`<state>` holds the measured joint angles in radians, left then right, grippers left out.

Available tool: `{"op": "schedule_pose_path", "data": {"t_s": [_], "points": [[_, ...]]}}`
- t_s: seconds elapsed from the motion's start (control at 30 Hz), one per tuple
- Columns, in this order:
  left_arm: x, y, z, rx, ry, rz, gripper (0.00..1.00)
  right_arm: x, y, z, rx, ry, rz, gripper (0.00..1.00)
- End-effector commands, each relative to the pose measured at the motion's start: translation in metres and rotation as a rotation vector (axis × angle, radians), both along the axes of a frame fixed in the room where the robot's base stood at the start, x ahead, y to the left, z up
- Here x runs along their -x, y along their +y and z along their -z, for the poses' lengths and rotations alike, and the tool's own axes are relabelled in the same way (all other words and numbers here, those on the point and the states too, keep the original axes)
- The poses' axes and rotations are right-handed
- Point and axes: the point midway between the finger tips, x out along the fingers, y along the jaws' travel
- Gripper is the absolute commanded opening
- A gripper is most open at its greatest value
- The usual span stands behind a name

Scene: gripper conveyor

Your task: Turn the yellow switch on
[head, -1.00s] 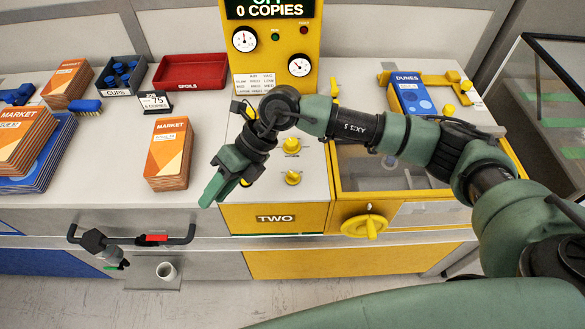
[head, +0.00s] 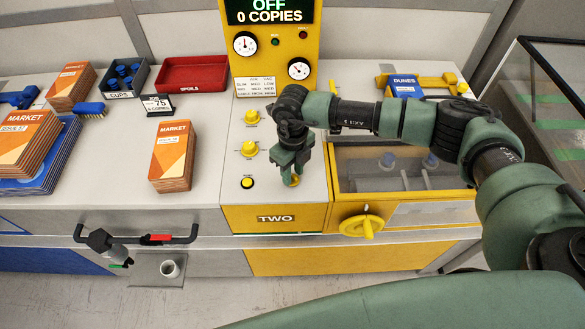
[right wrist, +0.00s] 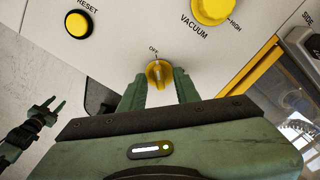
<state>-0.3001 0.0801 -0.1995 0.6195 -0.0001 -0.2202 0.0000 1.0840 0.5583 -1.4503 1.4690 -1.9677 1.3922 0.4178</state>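The yellow switch (right wrist: 159,73) is a small round knob on the white panel of machine TWO. Its pale mark points towards the OFF label in the right wrist view. My right gripper (right wrist: 160,82) is over it with its green fingers apart, one on each side of the knob; I cannot tell whether they touch it. In the head view the gripper (head: 291,172) points down and hides most of the switch (head: 294,181). The display (head: 268,12) reads OFF, 0 COPIES. My left gripper (right wrist: 42,122) shows small at the left of the right wrist view, with its prongs apart.
The reset button (head: 247,183) is left of the switch, and the vacuum knob (head: 249,148) and another yellow knob (head: 252,116) are farther back. A yellow handwheel (head: 362,223) is on the front. A Market stack (head: 172,157) stands left of the panel.

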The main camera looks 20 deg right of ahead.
Motion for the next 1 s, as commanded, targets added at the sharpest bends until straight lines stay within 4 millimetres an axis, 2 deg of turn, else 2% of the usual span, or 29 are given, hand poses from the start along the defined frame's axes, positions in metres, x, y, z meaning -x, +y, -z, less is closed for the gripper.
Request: {"op": "schedule_pose_path", "data": {"t_s": [0.27,0.4,0.77,1.0], "points": [[0.000,0.000,-0.001,0.000,0.000,0.000,0.39,0.000,0.000,0.003,-0.001,-0.002,-0.001,0.32],[0.000,0.000,-0.001,0.000,0.000,0.000,0.39,0.000,0.001,0.003,0.000,-0.001,-0.001,0.00],[0.000,0.000,0.002,0.000,-0.001,0.000,0.39,0.000,0.000,0.003,0.000,-0.001,0.022,0.00],[0.000,0.000,0.012,0.000,-0.001,0.001,0.39,-0.001,0.000,0.005,-0.001,-0.003,0.139,0.00]]}}
